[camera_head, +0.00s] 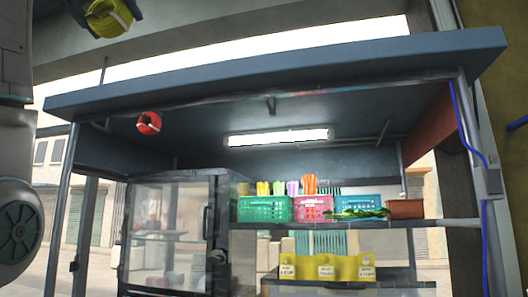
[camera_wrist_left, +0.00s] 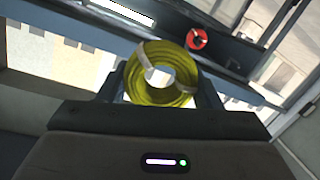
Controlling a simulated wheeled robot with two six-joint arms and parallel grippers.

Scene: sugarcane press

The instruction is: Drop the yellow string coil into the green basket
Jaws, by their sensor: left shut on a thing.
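The yellow string coil (camera_head: 108,17) is held high at the upper left of the head view, above the stall roof. It also shows in the left wrist view (camera_wrist_left: 160,92), upright between the fingers, with a pale tie around it. My left gripper (camera_head: 97,8) is shut on the coil. Only part of that gripper shows in the head view. The green basket (camera_head: 265,208) stands on the shelf inside the stall, well below and to the right of the coil. Colourful items stand upright in or behind it. My right gripper is not in view.
The stall roof edge (camera_head: 275,72) lies between the coil and the shelf. A pink basket (camera_head: 313,207) and a blue basket (camera_head: 357,202) stand right of the green one. A glass cabinet (camera_head: 168,235) is at left. A red coil (camera_head: 149,123) hangs under the roof.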

